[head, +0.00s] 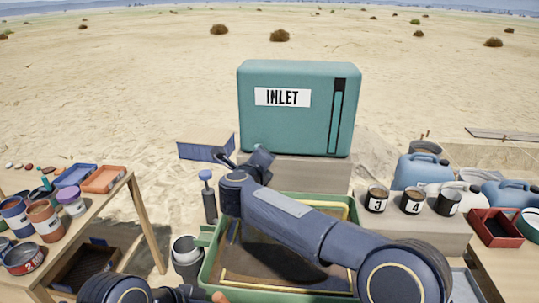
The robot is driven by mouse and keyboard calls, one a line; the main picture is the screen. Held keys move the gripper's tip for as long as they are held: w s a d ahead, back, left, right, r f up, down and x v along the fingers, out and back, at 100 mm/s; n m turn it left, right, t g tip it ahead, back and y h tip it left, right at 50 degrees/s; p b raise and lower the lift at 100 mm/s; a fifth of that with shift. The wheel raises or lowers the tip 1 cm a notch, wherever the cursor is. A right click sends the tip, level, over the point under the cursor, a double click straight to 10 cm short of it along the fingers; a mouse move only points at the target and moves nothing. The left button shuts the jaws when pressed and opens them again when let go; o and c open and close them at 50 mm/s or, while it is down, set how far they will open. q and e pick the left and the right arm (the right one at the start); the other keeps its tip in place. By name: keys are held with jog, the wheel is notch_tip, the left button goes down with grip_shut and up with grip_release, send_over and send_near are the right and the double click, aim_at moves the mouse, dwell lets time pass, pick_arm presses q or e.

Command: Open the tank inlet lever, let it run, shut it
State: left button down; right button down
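The teal tank (290,130) with a white INLET label (282,97) stands upright in the middle. A narrow vertical strip (338,115) on its right front is dark at the top and teal below. A post with a blue knob (207,176) stands left of the tank; I cannot tell whether it is the inlet lever. My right arm reaches across from the lower right, and its gripper end (243,162) is in front of the tank's lower left corner, close to the right of the blue knob. Its fingertips are unclear. My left arm shows at the bottom left edge; its fingers are not clear.
A green-rimmed tray (208,272) lies below my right forearm. A left table (110,200) holds paint cans and trays. On the right are numbered cups (376,200), blue jugs (424,170) and a red box (494,230). Open sand lies behind the tank.

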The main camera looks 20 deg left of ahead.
dwell(0.4)
jog(key=c, duration=1.4)
grip_release()
jog(key=shift+o, duration=0.2)
jog(key=b+v, duration=0.1)
jog(key=v, duration=0.6)
jog(key=shift+s, duration=0.4)
jog(key=shift+r, duration=0.1)
